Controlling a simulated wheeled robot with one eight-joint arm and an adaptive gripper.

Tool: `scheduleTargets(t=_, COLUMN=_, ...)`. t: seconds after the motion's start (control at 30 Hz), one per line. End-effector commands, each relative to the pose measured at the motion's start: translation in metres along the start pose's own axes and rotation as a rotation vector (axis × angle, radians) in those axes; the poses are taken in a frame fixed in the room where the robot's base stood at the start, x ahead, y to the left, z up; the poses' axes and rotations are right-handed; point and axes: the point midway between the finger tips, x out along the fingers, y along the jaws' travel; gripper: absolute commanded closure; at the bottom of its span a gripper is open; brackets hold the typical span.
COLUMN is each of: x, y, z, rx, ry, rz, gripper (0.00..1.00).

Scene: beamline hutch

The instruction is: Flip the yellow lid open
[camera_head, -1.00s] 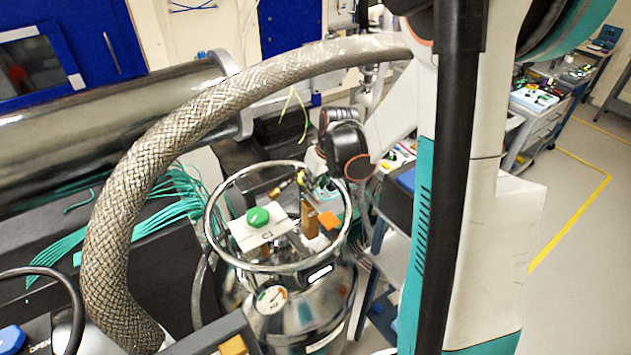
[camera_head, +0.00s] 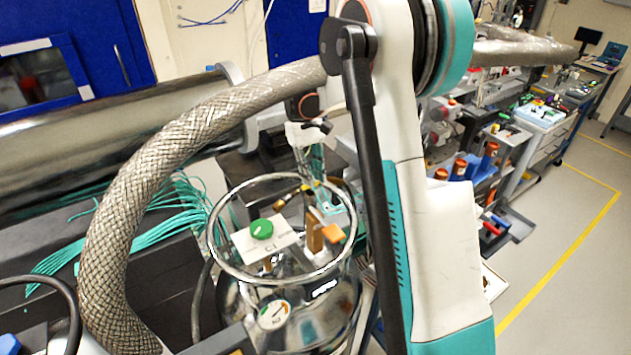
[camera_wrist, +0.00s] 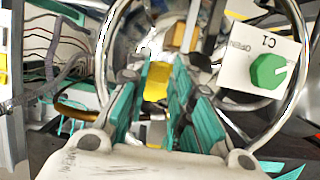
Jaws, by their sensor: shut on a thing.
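The yellow lid (camera_wrist: 157,80) shows between my fingertips in the wrist view. In the head view it looks like the orange-yellow flap (camera_head: 332,233) beside a brown block (camera_head: 315,236), inside the rim of the steel vessel (camera_head: 262,312). My gripper (camera_wrist: 158,88) has its teal fingers on both sides of the lid and is shut on it. In the head view my gripper (camera_head: 330,205) reaches down into the ring at the vessel's back right. The exact finger contact is partly hidden there.
A white plate marked C1 (camera_head: 283,241) with a green knob (camera_head: 262,229) lies left of the lid. The vessel's metal ring (camera_head: 222,266) surrounds my gripper. A thick braided hose (camera_head: 150,165) arches at left. Open floor lies at right.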

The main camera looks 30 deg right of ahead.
Motion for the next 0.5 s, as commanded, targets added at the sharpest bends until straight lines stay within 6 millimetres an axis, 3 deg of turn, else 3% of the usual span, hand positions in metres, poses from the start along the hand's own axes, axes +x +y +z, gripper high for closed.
scheduleTargets(t=0.5, x=-0.0053, y=0.0001, z=-0.0061, rx=0.000, ry=-0.092, rz=0.000, gripper=1.00)
